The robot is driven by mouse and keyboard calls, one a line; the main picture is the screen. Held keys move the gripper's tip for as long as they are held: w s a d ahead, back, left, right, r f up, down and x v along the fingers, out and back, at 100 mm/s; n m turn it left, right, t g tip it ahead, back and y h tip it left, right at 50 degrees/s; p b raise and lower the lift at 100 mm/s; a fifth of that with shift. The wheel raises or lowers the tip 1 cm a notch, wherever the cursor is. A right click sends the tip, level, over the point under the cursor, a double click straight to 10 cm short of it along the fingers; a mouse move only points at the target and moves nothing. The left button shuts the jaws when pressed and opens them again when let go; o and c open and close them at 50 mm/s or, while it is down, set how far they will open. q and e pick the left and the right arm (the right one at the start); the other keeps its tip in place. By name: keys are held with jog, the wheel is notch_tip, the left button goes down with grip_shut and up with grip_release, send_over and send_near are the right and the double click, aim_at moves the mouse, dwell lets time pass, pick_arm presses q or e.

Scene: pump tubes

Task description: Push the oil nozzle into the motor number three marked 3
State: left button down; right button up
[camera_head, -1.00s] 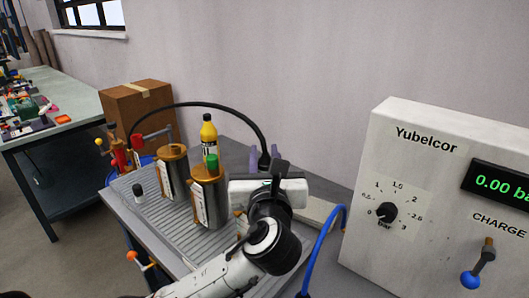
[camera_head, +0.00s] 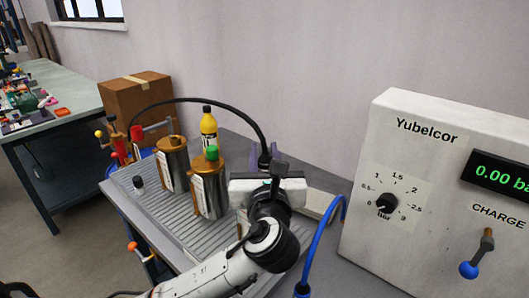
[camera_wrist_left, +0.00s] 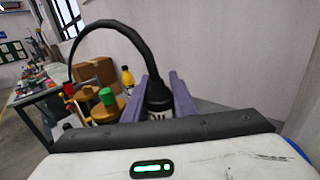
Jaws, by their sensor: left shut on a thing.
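My left gripper (camera_head: 266,158) has purple fingers and is shut on the black nozzle (camera_head: 264,161), at the right of the motors and above the bench. In the left wrist view the nozzle (camera_wrist_left: 158,98) is between the fingers, and its tip is hidden by the wrist. A black hose (camera_head: 190,100) arcs from it to the left. Two steel cylinders with brass tops, a rear one (camera_head: 173,170) and a front one with a green cap (camera_head: 209,187), stand upright on the ribbed tray (camera_head: 160,220). I cannot read a number 3. My right gripper is not in view.
A yellow bottle (camera_head: 208,128) stands behind the cylinders. A small black-capped item (camera_head: 138,184) is on the tray. A white Yubelcor panel (camera_head: 375,155) and blue hose (camera_head: 318,250) are at the right. A cardboard box (camera_head: 140,105) is behind, left.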

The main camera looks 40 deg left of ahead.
aim_at(266, 169)
pick_arm(q)
jog(key=c, duration=1.4)
grip_release()
jog(key=shift+f, duration=0.2)
jog(key=v, duration=1)
jog(key=shift+s+d, duration=0.1)
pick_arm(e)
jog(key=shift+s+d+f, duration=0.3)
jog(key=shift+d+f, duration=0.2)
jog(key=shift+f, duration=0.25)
